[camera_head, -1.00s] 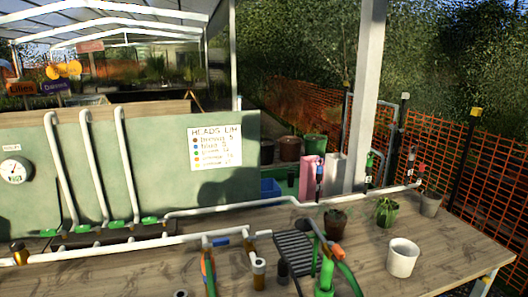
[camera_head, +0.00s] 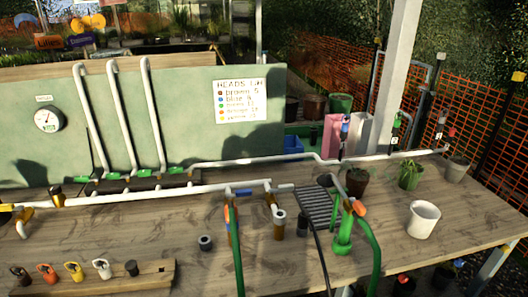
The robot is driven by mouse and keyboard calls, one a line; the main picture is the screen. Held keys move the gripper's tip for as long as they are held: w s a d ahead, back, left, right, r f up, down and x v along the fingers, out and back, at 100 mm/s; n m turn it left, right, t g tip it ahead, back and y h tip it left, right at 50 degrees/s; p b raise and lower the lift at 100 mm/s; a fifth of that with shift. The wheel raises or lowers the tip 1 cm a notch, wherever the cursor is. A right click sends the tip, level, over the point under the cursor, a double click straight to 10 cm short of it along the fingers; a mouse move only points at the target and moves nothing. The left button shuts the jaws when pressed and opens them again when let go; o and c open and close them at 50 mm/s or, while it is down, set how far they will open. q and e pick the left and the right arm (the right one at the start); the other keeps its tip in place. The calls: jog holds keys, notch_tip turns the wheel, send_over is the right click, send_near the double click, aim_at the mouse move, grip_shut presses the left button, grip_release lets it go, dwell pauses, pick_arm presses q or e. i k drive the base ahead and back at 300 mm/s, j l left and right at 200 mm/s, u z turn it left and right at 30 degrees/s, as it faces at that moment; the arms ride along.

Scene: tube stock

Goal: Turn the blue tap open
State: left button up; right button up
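A blue tap handle (camera_head: 240,192) sits on the white pipe (camera_head: 150,194) near the middle of the bench. It looks to lie roughly along the pipe; it is too small to tell more about its setting. A second small blue part (camera_head: 345,128) tops an upright piece beside the pink container at the back. I cannot tell whether that is a tap. Neither of my grippers shows in the head view.
Green taps (camera_head: 140,174) sit along the back manifold. Green hoses (camera_head: 344,235), a black grate (camera_head: 318,208) and a white pot (camera_head: 423,220) stand right of centre. A wooden rack (camera_head: 150,277) with coloured fittings lies at front left. The bench between is mostly clear.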

aim_at(246, 192)
jog(key=i+l, duration=0.15)
jog(key=l, duration=0.2)
jog(key=i+l, duration=0.1)
jog(key=l, duration=0.3)
jog(key=i+l, duration=0.15)
jog(key=l, duration=0.2)
jog(key=i+l+u, duration=0.1)
jog(key=l, duration=0.3)
